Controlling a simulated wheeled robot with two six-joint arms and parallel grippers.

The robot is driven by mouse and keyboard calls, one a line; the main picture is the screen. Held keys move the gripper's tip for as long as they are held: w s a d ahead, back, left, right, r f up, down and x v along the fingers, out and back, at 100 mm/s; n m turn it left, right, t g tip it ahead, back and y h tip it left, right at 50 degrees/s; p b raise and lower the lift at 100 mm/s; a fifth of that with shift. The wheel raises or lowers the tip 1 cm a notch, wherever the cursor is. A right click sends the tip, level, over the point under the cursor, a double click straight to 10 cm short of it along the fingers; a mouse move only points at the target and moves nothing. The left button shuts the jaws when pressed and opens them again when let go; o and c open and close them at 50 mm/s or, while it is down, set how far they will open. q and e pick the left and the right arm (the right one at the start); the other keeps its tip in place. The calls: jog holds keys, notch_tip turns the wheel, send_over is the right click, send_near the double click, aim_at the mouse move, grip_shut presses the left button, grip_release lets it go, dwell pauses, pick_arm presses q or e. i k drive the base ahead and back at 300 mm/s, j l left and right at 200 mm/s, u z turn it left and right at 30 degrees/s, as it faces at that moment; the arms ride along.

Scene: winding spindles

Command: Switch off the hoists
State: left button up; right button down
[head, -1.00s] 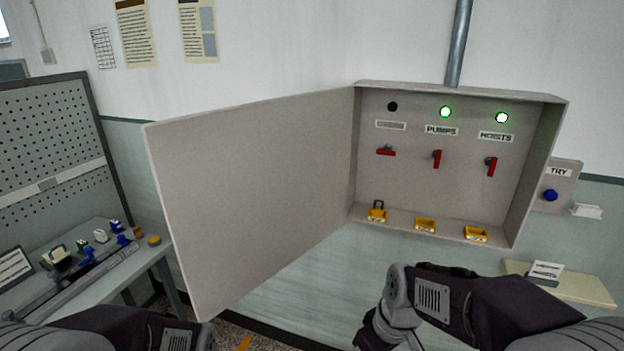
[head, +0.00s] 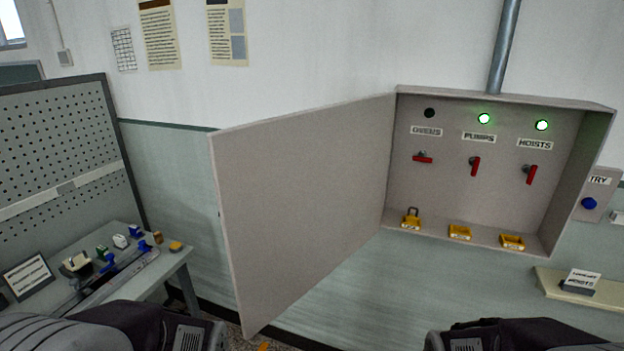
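The hoists switch (head: 529,174) is a red handle under the HOISTS label (head: 534,143) on the right of the open wall cabinet (head: 605,140). It stands near vertical, and the hoists lamp (head: 541,125) above it glows green. The pumps handle (head: 474,166) is also near vertical, under a lit green lamp (head: 484,118). The left handle (head: 422,158) lies horizontal under a dark lamp (head: 429,113). Parts of both my arms show along the bottom edge; both grippers are out of view.
The cabinet door (head: 305,210) stands wide open to the left. Yellow holders sit on the cabinet floor, the left one (head: 411,222) with a padlock. A TRY panel with a blue button (head: 589,203) is at right, above a shelf (head: 570,286). A bench (head: 170,262) with small items is at left.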

aim_at(532, 170)
jog(key=i+j+z, duration=0.4)
jog(key=j+z, duration=0.25)
jog(key=i+j+z, duration=0.1)
jog(key=j+z, duration=0.2)
jog(key=i+j+z, duration=0.1)
jog(key=j+z, duration=0.2)
jog(key=j, duration=0.2)
jog(key=j+z, duration=0.35)
jog(key=k+l+u, duration=0.3)
jog(key=l, duration=0.3)
jog(key=k+l+u, duration=0.35)
jog(key=l, duration=0.2)
jog(key=i+l+z, duration=0.15)
jog(key=l, duration=0.2)
jog(key=l+z, duration=0.15)
jog(key=l, duration=0.2)
jog(key=i+l+z, duration=0.2)
jog(key=l, duration=0.15)
jog(key=i+l+z, duration=0.15)
jog(key=l, duration=0.15)
